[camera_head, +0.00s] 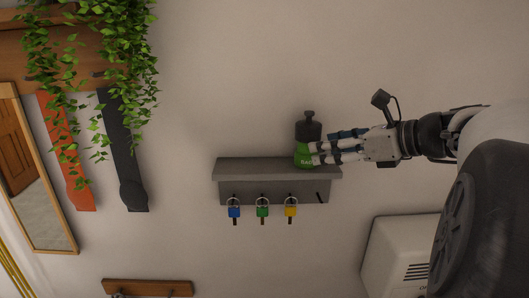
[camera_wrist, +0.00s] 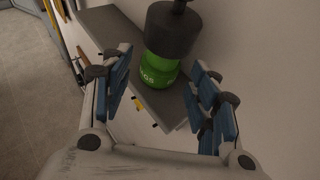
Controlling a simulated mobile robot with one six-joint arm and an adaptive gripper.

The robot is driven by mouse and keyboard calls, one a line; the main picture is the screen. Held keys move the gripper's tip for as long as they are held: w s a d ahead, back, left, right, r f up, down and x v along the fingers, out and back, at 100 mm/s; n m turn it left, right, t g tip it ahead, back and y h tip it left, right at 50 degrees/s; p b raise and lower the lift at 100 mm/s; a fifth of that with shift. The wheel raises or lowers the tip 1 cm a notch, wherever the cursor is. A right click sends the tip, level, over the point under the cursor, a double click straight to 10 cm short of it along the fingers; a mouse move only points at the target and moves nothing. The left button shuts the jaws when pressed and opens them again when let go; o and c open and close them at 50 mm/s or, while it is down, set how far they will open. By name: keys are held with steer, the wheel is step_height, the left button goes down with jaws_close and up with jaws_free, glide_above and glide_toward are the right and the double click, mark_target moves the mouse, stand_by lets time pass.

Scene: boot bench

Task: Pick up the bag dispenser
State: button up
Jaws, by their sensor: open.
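The bag dispenser (camera_head: 304,154) is a small bottle shape with a green lower part and a dark grey top with a knob. It stands upright on the grey wall shelf (camera_head: 240,168), near the shelf's right end. In the wrist view the dispenser (camera_wrist: 160,70) is ahead of my gripper, roughly between the two fingers. My gripper (camera_head: 318,154) reaches in from the right at the height of the green part. In the wrist view my gripper (camera_wrist: 165,95) is open, with blue pads on both sides. Whether a finger touches the dispenser I cannot tell.
Blue (camera_head: 234,211), green (camera_head: 262,211) and yellow (camera_head: 290,210) padlocks hang under the shelf. A white box (camera_head: 392,255) is at the lower right. A hanging plant (camera_head: 130,50), leashes and a mirror (camera_head: 38,190) are on the left. The wall above the shelf is clear.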

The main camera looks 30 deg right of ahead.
mark_target(307, 150)
steer(key=x, duration=0.6)
steer(key=shift+d+f, duration=0.2)
steer(key=shift+d, duration=0.05)
steer(key=shift+s, duration=0.15)
steer(key=shift+c, duration=0.6)
steer(key=c, duration=0.8)
